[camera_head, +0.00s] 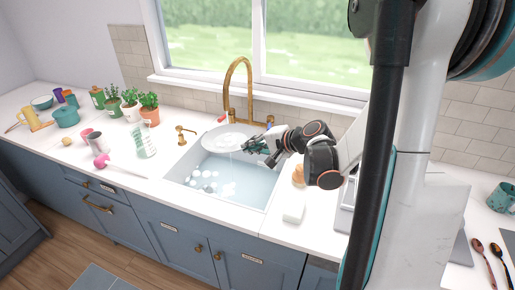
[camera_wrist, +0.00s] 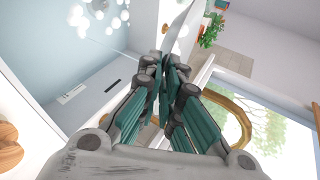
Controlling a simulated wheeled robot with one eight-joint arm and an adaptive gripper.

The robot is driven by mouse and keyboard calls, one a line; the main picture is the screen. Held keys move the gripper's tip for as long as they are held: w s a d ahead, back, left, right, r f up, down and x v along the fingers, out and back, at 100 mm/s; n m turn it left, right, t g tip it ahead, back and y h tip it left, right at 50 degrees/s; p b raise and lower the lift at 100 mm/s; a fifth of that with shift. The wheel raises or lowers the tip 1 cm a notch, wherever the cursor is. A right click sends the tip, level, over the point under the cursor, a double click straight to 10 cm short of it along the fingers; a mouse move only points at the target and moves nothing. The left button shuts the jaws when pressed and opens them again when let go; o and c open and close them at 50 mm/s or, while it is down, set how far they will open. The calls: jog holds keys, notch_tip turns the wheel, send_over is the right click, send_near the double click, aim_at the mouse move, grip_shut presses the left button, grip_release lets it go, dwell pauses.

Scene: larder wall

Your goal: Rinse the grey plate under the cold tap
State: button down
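The pale grey plate (camera_head: 226,138) is tilted over the back of the sink (camera_head: 265,192), below the brass tap (camera_head: 238,75). My gripper (camera_head: 257,146) is at the plate's right edge. In the wrist view the plate (camera_wrist: 181,32) shows nearly edge-on, and my gripper's teal-padded fingers (camera_wrist: 170,75) are closed together at its rim, so it appears to be gripped. A thin pale streak runs down below the plate in the head view.
The sink holds water with white foam (camera_head: 205,181). A brass soap dispenser (camera_head: 182,134) stands left of it, with a glass (camera_head: 143,140) and potted herbs (camera_head: 149,108) farther left. A white block (camera_head: 293,211) lies at the sink's front right. The window is behind the tap.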

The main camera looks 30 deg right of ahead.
aim_at(236, 139)
jog(key=shift+w+a+f+b, duration=0.2)
jog(key=shift+w, duration=0.8)
jog(key=shift+w+a+f+b, duration=0.15)
jog(key=shift+w+f+b, duration=0.1)
jog(key=shift+w, duration=0.8)
jog(key=shift+w+a+f+b, duration=0.15)
jog(key=shift+w+a+b, duration=0.05)
jog(key=shift+w, duration=0.8)
jog(key=shift+d, duration=0.2)
jog(key=shift+w+d, duration=0.1)
jog(key=shift+d, duration=0.3)
jog(key=s+d, duration=0.1)
jog(key=s, duration=0.7)
jog(key=shift+d+b, duration=0.2)
jog(key=shift+b, duration=0.25)
jog(key=s+r+p, duration=0.2)
jog(key=s+r, duration=0.2)
jog(key=shift+s+d+p, duration=0.4)
jog(key=shift+d, duration=0.05)
dwell(0.3)
